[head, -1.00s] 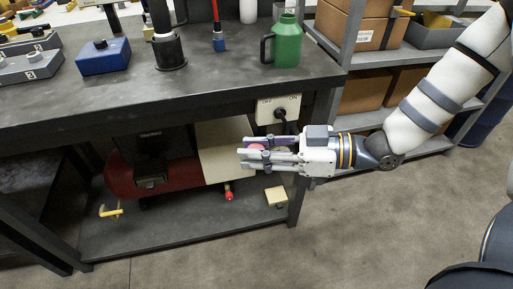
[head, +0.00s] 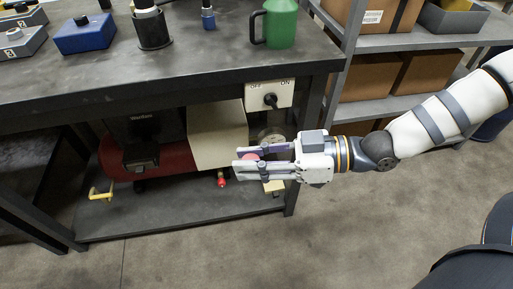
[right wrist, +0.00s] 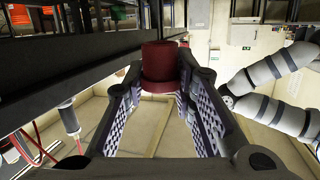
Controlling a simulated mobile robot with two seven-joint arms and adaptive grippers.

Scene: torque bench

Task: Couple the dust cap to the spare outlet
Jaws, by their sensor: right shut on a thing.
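The dust cap is a dark red cylinder with a wider rim (right wrist: 160,65), held between the fingertips in the right wrist view. In the head view it is a small red spot (head: 250,156) at my right gripper (head: 246,162). That gripper is shut on it, pointing left, in front of the lower part of the bench. I cannot tell for sure which fitting is the spare outlet. A small red-ended fitting (head: 221,181) hangs below the cream panel, left of and below the fingertips, apart from the cap. My left gripper is not in view.
The bench top (head: 190,75) overhangs the red tank (head: 115,160) and cream panel (head: 217,132). An OFF/ON switch box (head: 268,95) is above the gripper. A round grey part (head: 271,135) is partly hidden behind it. A yellow handle (head: 101,193) is at left; a shelf rack stands right.

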